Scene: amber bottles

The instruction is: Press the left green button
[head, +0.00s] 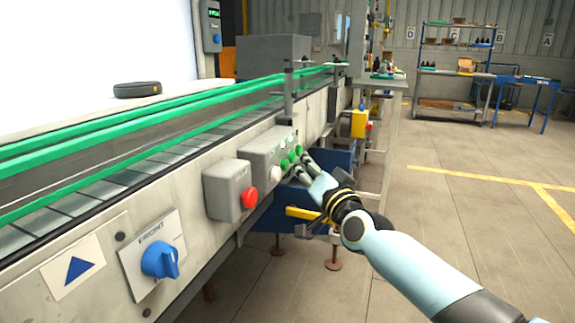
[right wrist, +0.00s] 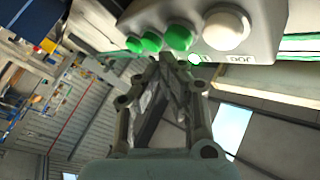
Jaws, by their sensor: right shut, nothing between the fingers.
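A grey button box (head: 262,150) is mounted on the side of the conveyor. It carries a white button and a row of green buttons. The left green button (head: 284,164) is beside the white button (head: 275,173); in the right wrist view the left green button (right wrist: 180,37) is also next to the white one (right wrist: 227,28). My right gripper (head: 301,164) is shut and empty, with its fingertips close to the green buttons. In the right wrist view its fingertips (right wrist: 168,60) are near the left and middle green buttons; I cannot tell whether they touch. My left gripper is out of view.
A grey box with a red button (head: 249,198) sits to the left of the button box. A blue rotary knob (head: 160,259) is further left on the conveyor side. A dark round object (head: 137,90) lies behind the green conveyor rails.

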